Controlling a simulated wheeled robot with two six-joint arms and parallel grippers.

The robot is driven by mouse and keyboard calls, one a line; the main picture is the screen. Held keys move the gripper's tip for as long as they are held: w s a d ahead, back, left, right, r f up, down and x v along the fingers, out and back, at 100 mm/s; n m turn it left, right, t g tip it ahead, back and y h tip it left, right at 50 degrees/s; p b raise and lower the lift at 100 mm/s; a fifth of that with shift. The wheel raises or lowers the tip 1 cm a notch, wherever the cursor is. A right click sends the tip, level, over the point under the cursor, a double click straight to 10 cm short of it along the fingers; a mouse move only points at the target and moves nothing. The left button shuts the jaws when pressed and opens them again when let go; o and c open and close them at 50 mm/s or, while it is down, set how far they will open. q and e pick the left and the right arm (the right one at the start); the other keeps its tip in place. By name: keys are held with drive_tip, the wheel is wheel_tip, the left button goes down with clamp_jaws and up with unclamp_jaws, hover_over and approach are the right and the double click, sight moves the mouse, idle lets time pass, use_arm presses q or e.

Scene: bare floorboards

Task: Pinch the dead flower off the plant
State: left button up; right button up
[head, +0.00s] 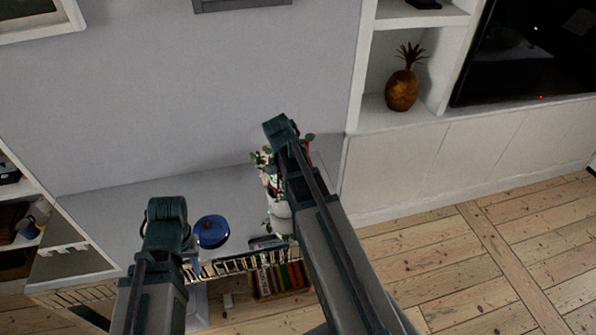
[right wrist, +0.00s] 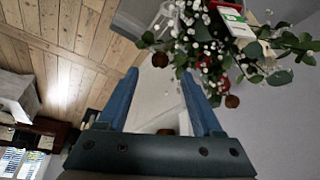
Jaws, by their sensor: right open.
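The plant (head: 262,163) stands on the grey cabinet top in the head view, partly hidden behind my right arm, above a white vase (head: 281,222). In the right wrist view the plant (right wrist: 205,50) shows green leaves, small white blossoms and some red. Brown, round, withered-looking heads hang in it: one (right wrist: 160,60) appears just beyond and between the fingertips, another (right wrist: 232,101) right of the fingers. My right gripper (right wrist: 158,76) is open, with nothing seen held between its fingers. My left gripper (head: 168,212) is over the cabinet, left of the plant; its fingertips are not clear.
Books (head: 280,280) fill a shelf below. A pineapple ornament (head: 403,88) sits in a white niche at right. Floorboards (head: 480,250) are clear at right.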

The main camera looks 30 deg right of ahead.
drive_tip(key=b+x, duration=0.3)
drive_tip(key=x, duration=0.1)
drive_tip(key=shift+d+f, duration=0.1)
drive_tip(key=shift+f, duration=0.3)
drive_tip(key=shift+r, duration=0.1)
clamp_jaws()
